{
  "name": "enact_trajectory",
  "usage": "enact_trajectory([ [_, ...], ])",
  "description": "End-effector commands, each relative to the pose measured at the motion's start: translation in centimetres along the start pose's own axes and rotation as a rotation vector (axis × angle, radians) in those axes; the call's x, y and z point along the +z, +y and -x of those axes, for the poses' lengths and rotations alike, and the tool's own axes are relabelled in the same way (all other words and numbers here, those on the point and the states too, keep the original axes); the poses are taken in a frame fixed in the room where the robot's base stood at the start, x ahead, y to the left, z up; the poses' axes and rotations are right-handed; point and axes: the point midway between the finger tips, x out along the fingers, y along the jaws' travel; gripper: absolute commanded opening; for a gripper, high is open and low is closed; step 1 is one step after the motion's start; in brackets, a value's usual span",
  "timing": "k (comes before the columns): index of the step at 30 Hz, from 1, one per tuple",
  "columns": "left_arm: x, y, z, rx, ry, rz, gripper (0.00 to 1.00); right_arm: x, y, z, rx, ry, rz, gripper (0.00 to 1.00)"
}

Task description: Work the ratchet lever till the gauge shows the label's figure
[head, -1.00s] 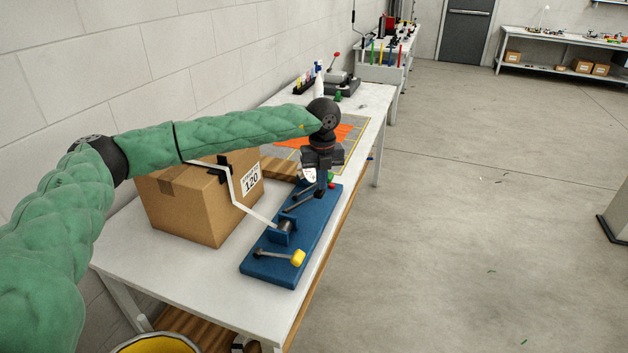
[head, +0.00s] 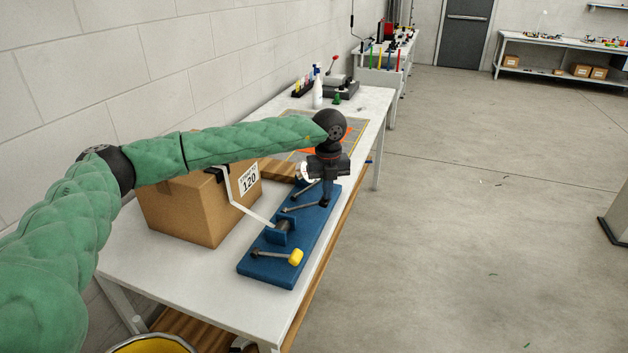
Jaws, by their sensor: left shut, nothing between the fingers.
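A blue base plate (head: 266,266) lies along the table's right edge with a drum (head: 283,226) on it. A white strap (head: 250,209) runs from the drum to a cardboard box. A short lever with a yellow knob (head: 296,257) lies at the near end. Grey bars (head: 301,207) lie near the far end. The label (head: 249,180) on the box reads 120. A white round face (head: 303,172), likely the gauge, shows partly beside my gripper; its reading is too small to tell. My left gripper (head: 325,203) is shut and empty, pointing down over the far end. My right gripper is out of view.
The cardboard box (head: 196,213) stands left of the plate, under my left forearm. An orange mat lies behind my gripper. Open floor lies to the right.

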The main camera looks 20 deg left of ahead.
Motion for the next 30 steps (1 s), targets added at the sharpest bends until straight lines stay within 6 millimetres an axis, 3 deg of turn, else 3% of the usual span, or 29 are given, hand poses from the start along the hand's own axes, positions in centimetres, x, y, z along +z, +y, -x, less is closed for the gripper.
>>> enact_trajectory([
  [1,0.3,0.8,-1.0,0.016,0.004,0.010,0.00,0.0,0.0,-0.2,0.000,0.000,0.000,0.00],
  [10,0.4,1.0,-1.1,0.020,0.004,0.013,0.00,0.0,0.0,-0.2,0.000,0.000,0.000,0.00],
  [30,-0.1,0.1,-3.4,0.022,0.004,0.015,0.00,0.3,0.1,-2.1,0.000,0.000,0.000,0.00],
])
